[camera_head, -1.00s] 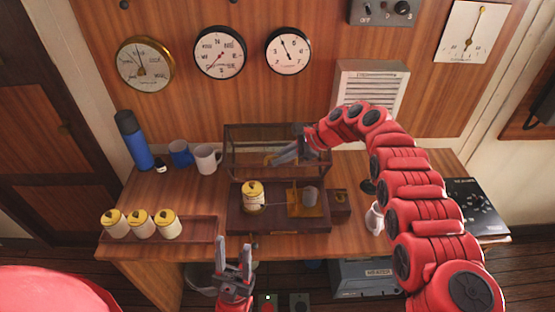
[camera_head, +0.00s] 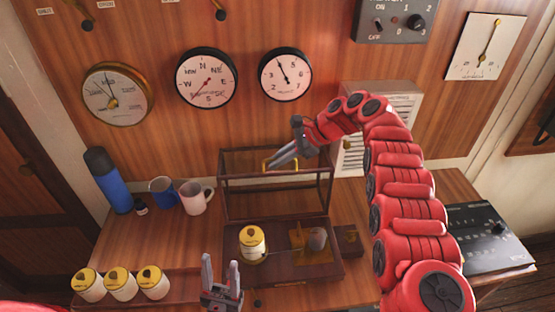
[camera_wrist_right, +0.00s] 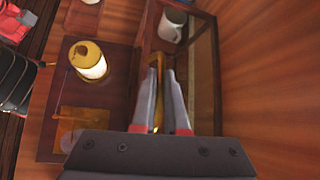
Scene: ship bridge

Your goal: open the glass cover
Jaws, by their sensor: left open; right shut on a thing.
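The wood-framed glass cover (camera_head: 222,200) stands raised at the back edge of its dark wooden base (camera_head: 285,272) in the head view. A brass handle (camera_head: 266,164) is on its frame. My right gripper (camera_head: 272,164) is shut on this handle. In the right wrist view the fingers (camera_wrist_right: 165,72) close around the brass handle (camera_wrist_right: 158,108), partly hiding it. On the uncovered base stand a yellow-lidded jar (camera_head: 252,241) and a brass plate (camera_head: 314,257) with a grey cylinder. My left gripper (camera_head: 220,262) is open and empty in front of the base.
Several yellow-lidded jars (camera_head: 121,283) stand at front left. A blue bottle (camera_head: 108,183), a blue mug (camera_head: 163,191) and a white mug (camera_head: 195,198) stand behind them. A white vent (camera_head: 398,108) and gauges are on the wall. A black panel (camera_head: 484,238) lies right.

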